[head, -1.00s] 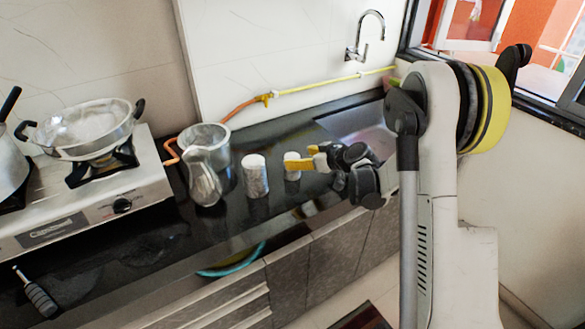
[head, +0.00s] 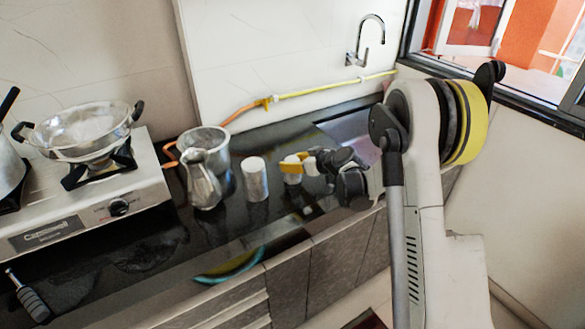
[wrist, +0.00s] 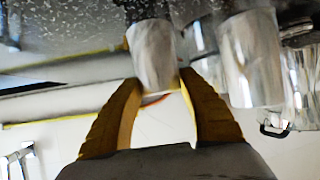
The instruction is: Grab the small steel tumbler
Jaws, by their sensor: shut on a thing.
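The small steel tumbler (head: 292,178) stands upright on the dark counter, right of a taller steel tumbler (head: 255,180). My gripper (head: 292,166) reaches in from the right with its yellow fingers around the small tumbler. In the wrist view, which appears upside down, the small tumbler (wrist: 153,60) sits between the two yellow fingers (wrist: 157,80), and they are shut on it. The fingers hide part of its side. The taller tumbler (wrist: 250,60) is close beside it on the right in that view.
A steel jug (head: 202,182) and a wide steel pot (head: 215,140) stand left of the tumblers. A stove (head: 100,200) with a pan (head: 85,125) is further left. The sink (head: 345,125) and tap (head: 365,40) lie behind my gripper. The front counter is mostly clear.

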